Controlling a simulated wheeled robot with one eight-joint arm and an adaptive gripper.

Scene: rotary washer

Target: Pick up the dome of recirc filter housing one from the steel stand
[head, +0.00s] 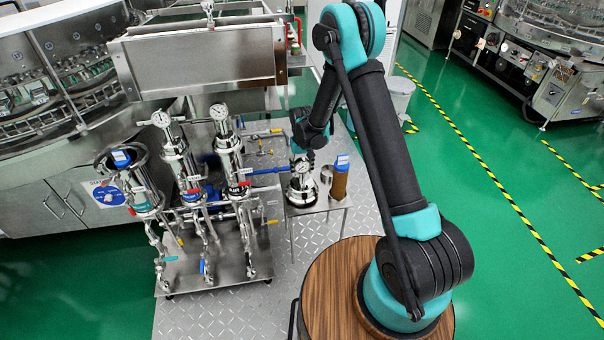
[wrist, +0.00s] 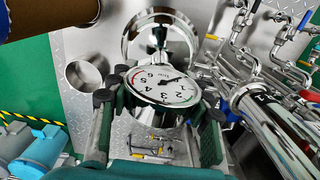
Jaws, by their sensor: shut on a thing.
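The dome (head: 300,192) is a shiny steel piece with a round white gauge on top, at the steel stand (head: 332,205) in the head view. In the wrist view the dome's bright round steel body (wrist: 136,40) shows beyond the gauge dial, which faces the camera. My gripper (head: 302,158) is above the dome. In the wrist view my gripper (wrist: 160,104) has one finger on each side of the gauge and is shut on the dome's top part. The exact contact is hidden behind the dial. I cannot tell whether the dome still touches the stand.
A brown cylinder (head: 340,182) with a blue label and a steel cup (head: 326,174) stand close right of the dome. Left is a skid with several steel housings (head: 228,150), gauges, pipes and valves. A steel box (head: 205,58) stands behind. Green floor is open at right.

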